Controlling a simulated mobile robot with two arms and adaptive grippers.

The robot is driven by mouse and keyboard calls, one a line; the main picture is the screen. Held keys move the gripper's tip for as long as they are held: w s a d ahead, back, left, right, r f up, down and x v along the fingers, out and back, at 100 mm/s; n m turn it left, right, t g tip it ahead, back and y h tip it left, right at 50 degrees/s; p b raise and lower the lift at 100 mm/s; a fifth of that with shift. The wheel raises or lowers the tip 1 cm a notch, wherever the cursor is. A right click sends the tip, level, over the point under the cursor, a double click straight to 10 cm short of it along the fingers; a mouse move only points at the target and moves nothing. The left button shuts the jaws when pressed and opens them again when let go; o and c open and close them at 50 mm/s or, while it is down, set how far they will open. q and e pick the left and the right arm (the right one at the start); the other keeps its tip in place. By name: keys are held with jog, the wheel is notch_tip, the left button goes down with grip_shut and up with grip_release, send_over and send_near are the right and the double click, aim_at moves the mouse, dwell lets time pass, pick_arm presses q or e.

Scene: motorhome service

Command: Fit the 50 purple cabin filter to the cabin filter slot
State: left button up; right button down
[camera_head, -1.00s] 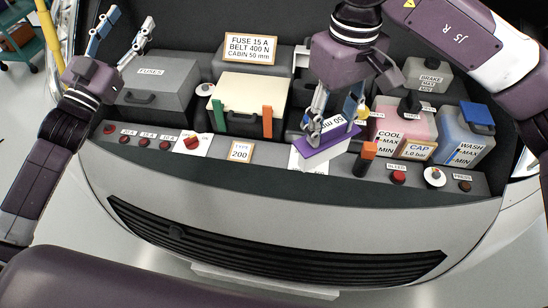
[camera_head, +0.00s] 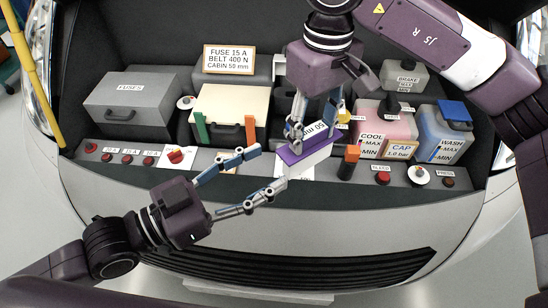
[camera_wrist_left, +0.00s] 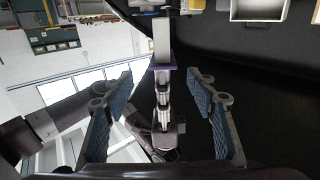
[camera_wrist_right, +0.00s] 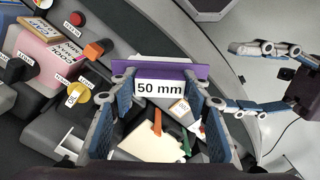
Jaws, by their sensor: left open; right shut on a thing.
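The 50 mm filter (camera_head: 305,158) has a purple edge and a pale body. My right gripper (camera_head: 312,124) is shut on it and holds it above the front panel. The right wrist view shows its purple strip and 50 mm label (camera_wrist_right: 160,87) between the fingers. My left gripper (camera_head: 270,168) is open and empty, its fingertips just left of the filter, apparently apart from it. In the left wrist view the filter (camera_wrist_left: 162,45) appears ahead, between the open fingers. I cannot make out the filter slot; the right gripper and filter cover part of the bay.
A sign (camera_head: 229,59) reads CABIN 50 mm. A cream-lidded box (camera_head: 232,108) with green and orange clips and a grey fuse box (camera_head: 130,98) stand left. Coolant (camera_head: 385,128) and wash (camera_head: 440,135) tanks stand right. Free room lies in front of the grille (camera_head: 290,255).

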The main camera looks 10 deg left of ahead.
aim_at(325, 137)
pick_arm(q)
jog(key=x, duration=1.2)
jog(key=shift+w+a, duration=0.1)
jog(key=c, duration=1.2)
jog(key=shift+c, duration=0.4)
pick_arm(e)
jog(key=c, duration=1.4)
grip_release()
jog(key=shift+w, duration=0.1)
jog(key=o, duration=0.4)
